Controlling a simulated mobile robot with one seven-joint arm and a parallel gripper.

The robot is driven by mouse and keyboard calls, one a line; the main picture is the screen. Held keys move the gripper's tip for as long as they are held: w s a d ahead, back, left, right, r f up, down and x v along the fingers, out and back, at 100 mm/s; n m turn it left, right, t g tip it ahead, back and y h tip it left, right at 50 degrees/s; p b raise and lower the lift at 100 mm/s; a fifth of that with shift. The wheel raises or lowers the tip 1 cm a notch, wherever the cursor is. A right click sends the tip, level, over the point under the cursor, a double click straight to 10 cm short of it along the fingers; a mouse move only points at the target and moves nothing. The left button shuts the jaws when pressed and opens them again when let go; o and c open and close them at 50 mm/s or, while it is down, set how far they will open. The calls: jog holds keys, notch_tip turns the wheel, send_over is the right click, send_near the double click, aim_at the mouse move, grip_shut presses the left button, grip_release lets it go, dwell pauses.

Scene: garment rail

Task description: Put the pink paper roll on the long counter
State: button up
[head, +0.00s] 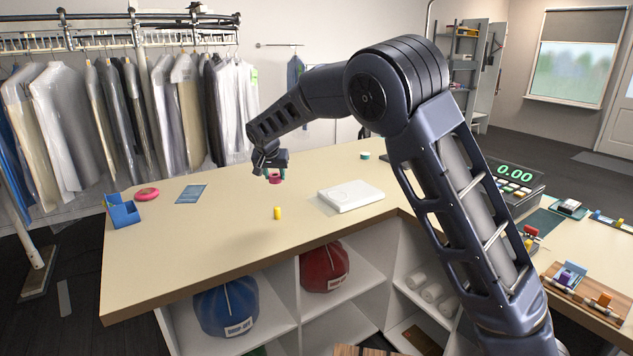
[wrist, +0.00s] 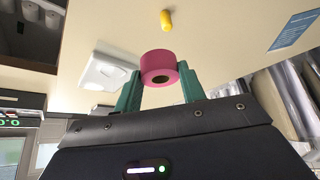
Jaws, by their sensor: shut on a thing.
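The pink paper roll (wrist: 158,66) is between the green fingers of my gripper (wrist: 158,82) in the wrist view, with its hollow core facing the camera. My gripper is shut on it. In the head view the pink roll (head: 275,180) hangs below my gripper (head: 274,173), which appears above the long counter (head: 225,240). A gap seems to show between the roll and the counter top. The counter has a pale top and open shelves under its front edge.
A white flat device (head: 351,195) lies to the right. A teal roll (head: 365,155) is farther back. Bare counter lies between.

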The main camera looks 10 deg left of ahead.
jog(key=s+a, duration=0.3)
jog(key=shift+n, duration=0.3)
notch_tip(320, 180, down, 20)
jog(key=shift+s+a+f, duration=0.1)
dwell(0.4)
jog(key=o, duration=1)
jog(key=shift+c, duration=0.2)
jog(key=v, duration=1.2)
